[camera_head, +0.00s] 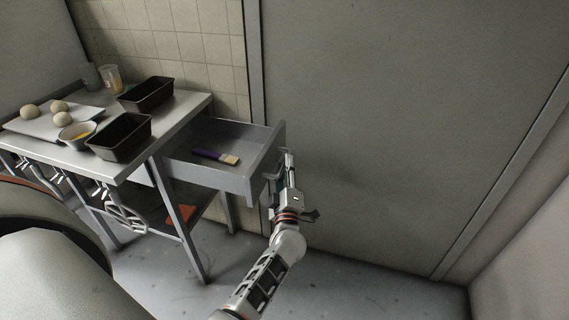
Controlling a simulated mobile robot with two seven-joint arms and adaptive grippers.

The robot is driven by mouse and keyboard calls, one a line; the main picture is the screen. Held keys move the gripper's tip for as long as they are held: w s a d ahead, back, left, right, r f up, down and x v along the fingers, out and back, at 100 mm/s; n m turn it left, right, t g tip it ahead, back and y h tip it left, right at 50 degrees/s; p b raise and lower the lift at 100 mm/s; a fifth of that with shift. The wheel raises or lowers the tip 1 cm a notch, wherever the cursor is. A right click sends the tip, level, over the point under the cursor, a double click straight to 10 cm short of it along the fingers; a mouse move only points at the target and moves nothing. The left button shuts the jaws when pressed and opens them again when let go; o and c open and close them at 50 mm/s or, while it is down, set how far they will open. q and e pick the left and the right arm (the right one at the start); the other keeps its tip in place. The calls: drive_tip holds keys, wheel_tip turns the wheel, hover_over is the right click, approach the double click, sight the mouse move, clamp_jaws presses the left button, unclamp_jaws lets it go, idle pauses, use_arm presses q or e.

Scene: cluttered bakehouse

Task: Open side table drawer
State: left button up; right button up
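The side table (190,105) stands at the left with its grey drawer (262,158) pulled well out of its right end. A brush (215,156) with a purple handle and pale bristles lies in the drawer. My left gripper (279,172) is at the outer face of the drawer front, by the handle (268,182). The fingers are small and partly merge with the handle, so I cannot tell whether they are shut on it. My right gripper is not in view.
The tabletop holds two dark loaf tins (120,137) (146,94), a bowl (77,135), dough balls on a pale board (42,125) and cups (110,78). A large grey panel (390,120) stands beyond the drawer; floor at right is clear.

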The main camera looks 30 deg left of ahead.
use_arm(q)
drive_tip(key=v, duration=0.6)
drive_tip(key=shift+s+d, duration=0.15)
drive_tip(key=shift+s, duration=0.05)
drive_tip(key=s+d+f+m+h+p, duration=0.4)
drive_tip(key=s+d+m+h, duration=0.7)
drive_tip(key=m, duration=0.4)
drive_tip(key=s+d+f+m+g+h+p, duration=0.1)
drive_tip(key=s+f+m+g, duration=0.2)
drive_tip(key=s, duration=0.6)
drive_tip(key=s+d+f+m+g+h+p, duration=0.1)
drive_tip(key=s+d+f+m+g, duration=0.1)
drive_tip(key=s, duration=0.7)
wheel_tip(320, 180, down, 4)
drive_tip(key=m+g, duration=0.1)
drive_tip(key=m, duration=0.1)
drive_tip(key=shift+s+r+m+g+h, duration=0.15)
drive_tip(key=shift+s+m+g+h, duration=0.15)
drive_tip(key=shift+m+h, duration=0.1)
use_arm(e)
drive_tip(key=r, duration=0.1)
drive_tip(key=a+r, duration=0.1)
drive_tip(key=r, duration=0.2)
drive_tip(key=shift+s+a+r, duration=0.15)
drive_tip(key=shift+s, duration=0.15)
use_arm(q)
drive_tip(key=shift+w, duration=0.1)
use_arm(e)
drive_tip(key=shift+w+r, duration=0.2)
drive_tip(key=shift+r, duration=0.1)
